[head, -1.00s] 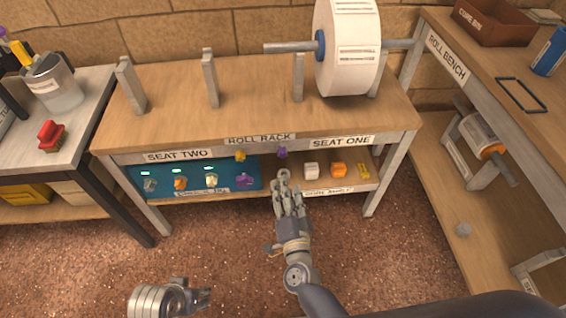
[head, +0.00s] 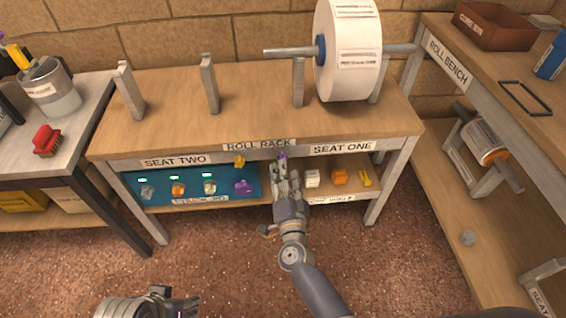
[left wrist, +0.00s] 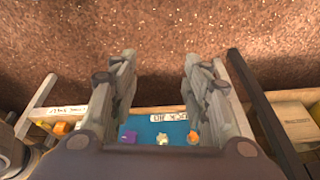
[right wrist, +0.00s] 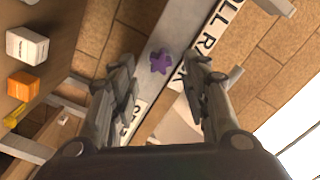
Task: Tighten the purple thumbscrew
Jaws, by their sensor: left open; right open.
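The purple thumbscrew (head: 282,156) sits on the front rail of the roll rack, beside the ROLL RACK label. In the right wrist view the purple thumbscrew (right wrist: 160,61) is a lobed knob between and beyond the open fingers. My right gripper (head: 284,168) is open just in front of it, its fingertips partly covering it in the head view. I cannot tell whether they touch it. My left gripper (head: 182,302) is low at the front, away from the rack. In the left wrist view my left gripper (left wrist: 160,60) is open and empty.
A yellow thumbscrew (head: 239,161) is on the same rail, left of the purple one. A purple piece (head: 243,187) and others lie on the blue mat (head: 218,190) on the lower shelf. White (head: 312,178) and orange (head: 339,177) pieces stand right of my right gripper. A paper roll (head: 348,75) hangs above.

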